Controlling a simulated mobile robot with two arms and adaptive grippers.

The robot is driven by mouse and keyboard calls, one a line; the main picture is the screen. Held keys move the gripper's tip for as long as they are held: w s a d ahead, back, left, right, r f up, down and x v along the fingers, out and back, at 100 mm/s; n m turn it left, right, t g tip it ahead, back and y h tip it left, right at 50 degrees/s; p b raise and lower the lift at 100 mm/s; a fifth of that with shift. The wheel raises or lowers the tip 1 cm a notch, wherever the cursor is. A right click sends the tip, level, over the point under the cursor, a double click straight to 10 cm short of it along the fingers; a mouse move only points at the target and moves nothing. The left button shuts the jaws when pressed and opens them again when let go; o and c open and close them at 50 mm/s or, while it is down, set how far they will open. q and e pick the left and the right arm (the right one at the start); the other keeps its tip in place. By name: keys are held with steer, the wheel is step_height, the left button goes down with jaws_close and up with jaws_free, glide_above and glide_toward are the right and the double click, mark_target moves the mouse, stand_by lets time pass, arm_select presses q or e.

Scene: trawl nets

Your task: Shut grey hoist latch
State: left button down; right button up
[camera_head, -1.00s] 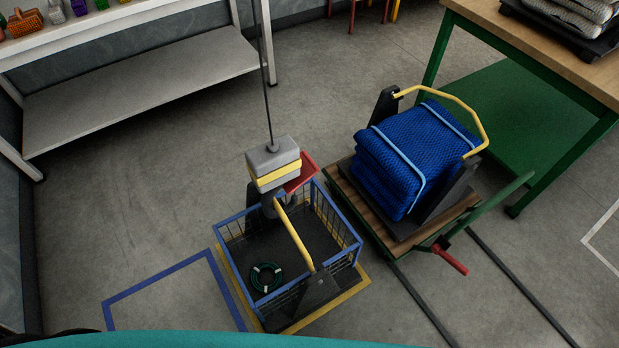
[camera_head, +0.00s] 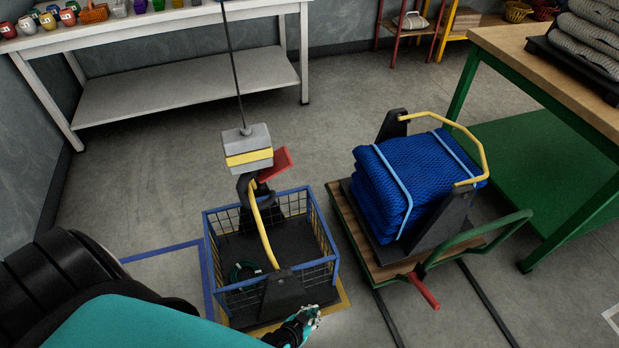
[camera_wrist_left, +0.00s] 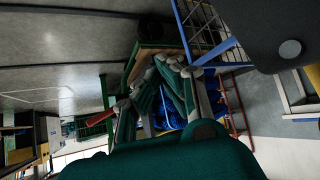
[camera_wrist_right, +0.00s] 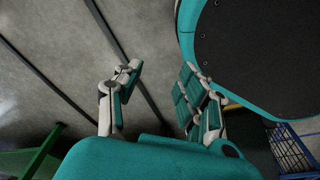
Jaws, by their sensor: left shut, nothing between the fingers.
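The hoist block (camera_head: 247,150) is grey with a yellow band and hangs on a cable. A red flap (camera_head: 275,165) sticks out from its right side, tilted up and away. Below the block, a dark hook (camera_head: 243,190) is at the upper end of the yellow bail (camera_head: 264,235) of a blue wire basket (camera_head: 331,265). I cannot tell how far the hook's mouth is closed. My left gripper (camera_head: 306,322) is shut and empty, low by the basket's front right corner, well below the block. My right gripper (camera_wrist_right: 160,98) is open and empty over bare floor.
A cart (camera_head: 355,240) with a blue net bundle (camera_head: 412,180) stands right of the basket. A green-legged table (camera_head: 560,50) is at the right, a white bench (camera_head: 150,50) at the back left. A green ring lies inside the basket. Floor left of the block is clear.

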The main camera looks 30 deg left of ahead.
arm_select(q)
steer(key=w+a+r+n+t+y+b, duration=0.2)
steer(key=w+r+t+y+b, duration=0.15)
steer(key=w+r, duration=0.5)
steer(key=w+a+r+n+t+y+b, duration=0.1)
steer(key=w+r+n+t+y+b, duration=0.2)
steer(key=w+r, duration=0.5)
arm_select(e)
steer(key=w+a+r, duration=0.1)
steer(key=w+r, duration=0.4)
steer(key=w, duration=0.3)
arm_select(q)
steer(key=a+r+n+g+y+b, duration=0.4)
steer(key=a+r+n+y+b, duration=0.3)
steer(key=a+r+n+y, duration=0.4)
steer(key=shift+w+r+n+y, duration=0.35)
steer(key=shift+r+n+y, duration=0.4)
steer(key=shift+r+n, duration=0.2)
arm_select(e)
step_height(320, 180, up, 11)
steer(key=w+t, duration=0.1)
steer(key=shift+t, duration=0.3)
steer(key=shift+w+a, duration=0.1)
steer(key=shift+w, duration=0.05)
